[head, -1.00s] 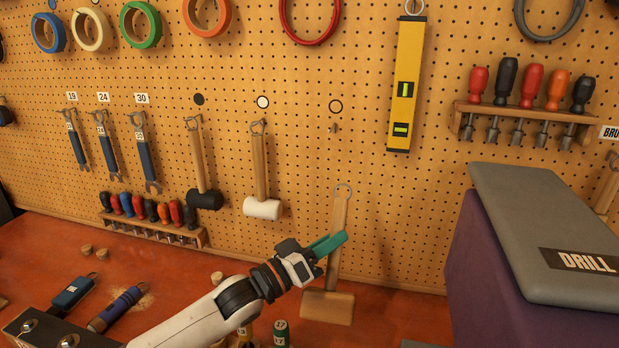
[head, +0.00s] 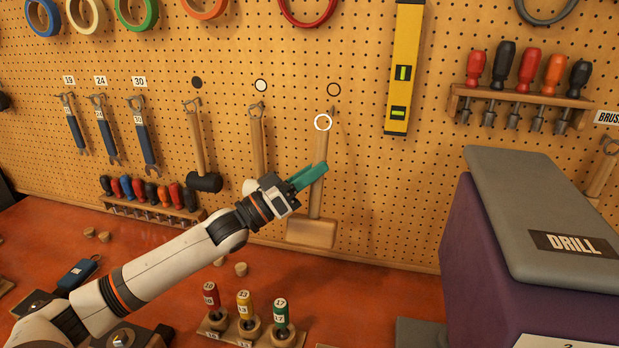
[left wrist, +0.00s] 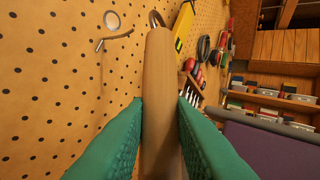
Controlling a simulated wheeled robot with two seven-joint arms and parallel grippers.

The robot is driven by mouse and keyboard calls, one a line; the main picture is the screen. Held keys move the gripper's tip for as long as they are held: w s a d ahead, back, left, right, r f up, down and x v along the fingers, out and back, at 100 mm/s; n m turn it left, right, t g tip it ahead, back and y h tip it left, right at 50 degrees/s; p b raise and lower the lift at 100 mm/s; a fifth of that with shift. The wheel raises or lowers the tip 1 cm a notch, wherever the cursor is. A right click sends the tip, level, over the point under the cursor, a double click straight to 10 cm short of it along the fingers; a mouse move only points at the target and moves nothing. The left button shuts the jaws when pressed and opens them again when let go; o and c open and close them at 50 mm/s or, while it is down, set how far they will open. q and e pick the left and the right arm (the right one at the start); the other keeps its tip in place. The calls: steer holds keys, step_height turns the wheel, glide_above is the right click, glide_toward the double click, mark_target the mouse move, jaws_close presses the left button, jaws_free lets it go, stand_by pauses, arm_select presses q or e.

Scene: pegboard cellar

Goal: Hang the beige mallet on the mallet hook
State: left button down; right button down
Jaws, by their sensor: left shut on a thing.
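The beige mallet (head: 313,232) hangs head down in my left gripper (head: 310,177), which is shut on its wooden handle. The ring (head: 323,122) at the top of the handle is just below the mallet hook (head: 332,111) and slightly left of it in the head view. A beige-ringed marker (head: 334,89) is on the board above that hook. In the left wrist view the handle (left wrist: 160,100) stands between the green fingers, and the hook (left wrist: 115,37) is to its left, apart from the ring. My right gripper is not in view.
A black mallet (head: 205,182) and a white-headed mallet (head: 258,130), its head partly hidden by my gripper, hang to the left. A yellow level (head: 403,70) hangs to the right. A purple drill case (head: 480,240) stands at right.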

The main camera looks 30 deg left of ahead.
arm_select(q)
steer(key=w+a+f, duration=0.1)
steer(key=w, duration=0.5)
steer(key=shift+w+a, duration=0.25)
steer(key=shift+a, duration=0.1)
stand_by(0.4)
stand_by(0.6)
steer(key=c, duration=1.2)
jaws_free()
steer(key=shift+o, duration=0.2)
steer(key=shift+f, duration=0.2)
steer(key=shift+b, duration=0.3)
